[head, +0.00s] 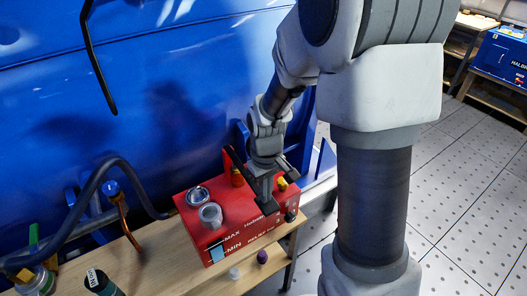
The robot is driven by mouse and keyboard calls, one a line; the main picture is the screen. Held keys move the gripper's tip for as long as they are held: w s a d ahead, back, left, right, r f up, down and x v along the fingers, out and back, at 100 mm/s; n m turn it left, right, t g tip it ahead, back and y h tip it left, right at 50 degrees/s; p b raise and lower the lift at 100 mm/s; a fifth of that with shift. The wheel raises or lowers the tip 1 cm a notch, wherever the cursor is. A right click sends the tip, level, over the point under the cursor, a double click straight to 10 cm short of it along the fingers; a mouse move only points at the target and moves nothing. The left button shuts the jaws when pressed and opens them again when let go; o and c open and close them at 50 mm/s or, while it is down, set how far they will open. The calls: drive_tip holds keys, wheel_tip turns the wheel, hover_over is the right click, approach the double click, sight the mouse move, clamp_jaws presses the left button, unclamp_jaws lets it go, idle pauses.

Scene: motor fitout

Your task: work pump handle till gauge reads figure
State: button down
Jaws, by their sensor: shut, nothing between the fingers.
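A red box-shaped unit (228,205) stands on the wooden bench, with "MAX" and "MIN" lettering on its front. My gripper (267,207) is over the right part of its top, pointing down, shut and empty. Two round grey metal parts (210,215) sit on the left of the top. I cannot make out a gauge reading. The arm and gripper hide part of the unit's back right.
A blue panelled body (150,110) rises behind the bench (165,265). A dark hose (80,205) and a copper-coloured part (127,225) are at left. A small purple item (262,257) and a white one (234,273) are in front of the unit. Open floor (465,200) lies right.

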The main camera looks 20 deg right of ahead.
wheel_tip(320, 180, up, 8)
drive_tip(key=p, duration=0.6)
drive_tip(key=shift+s+d, duration=0.15)
drive_tip(key=shift+s, duration=0.25)
drive_tip(key=shift+r, duration=0.1)
drive_tip(key=s+r+m+t, duration=0.1)
drive_tip(key=s+r+t, duration=0.1)
drive_tip(key=s+r, duration=0.5)
drive_tip(key=s+r+m+t, duration=0.2)
drive_tip(key=s+r, duration=0.5)
drive_tip(key=r, duration=0.5)
drive_tip(key=shift+r+m+t, duration=0.15)
drive_tip(key=shift+m+t, duration=0.15)
drive_tip(key=shift+t, duration=0.5)
